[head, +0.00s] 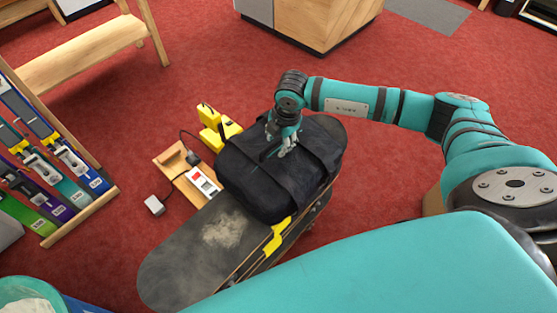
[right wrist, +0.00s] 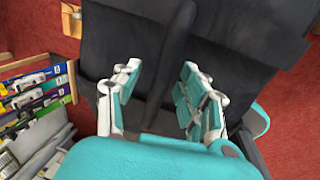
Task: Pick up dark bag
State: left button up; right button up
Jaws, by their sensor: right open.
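In the right wrist view the bag (right wrist: 117,45) fills most of the picture. There the right gripper (right wrist: 160,90) is open, with a dark strap or handle (right wrist: 172,62) of the bag between its two fingers. Whether the fingers touch the strap I cannot tell. My left gripper is not in view.
Yellow clamp-like parts (head: 212,125) and a wooden board with a red and white switch box (head: 203,182) are left of the bag. A rack of skis or bindings (head: 50,170) stands at the left. A wooden cabinet (head: 310,22) stands behind.

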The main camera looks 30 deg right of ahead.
jog(key=shift+f, duration=0.2)
jog(key=shift+c, duration=0.4)
grip_shut()
jog(key=shift+w+r, duration=0.1)
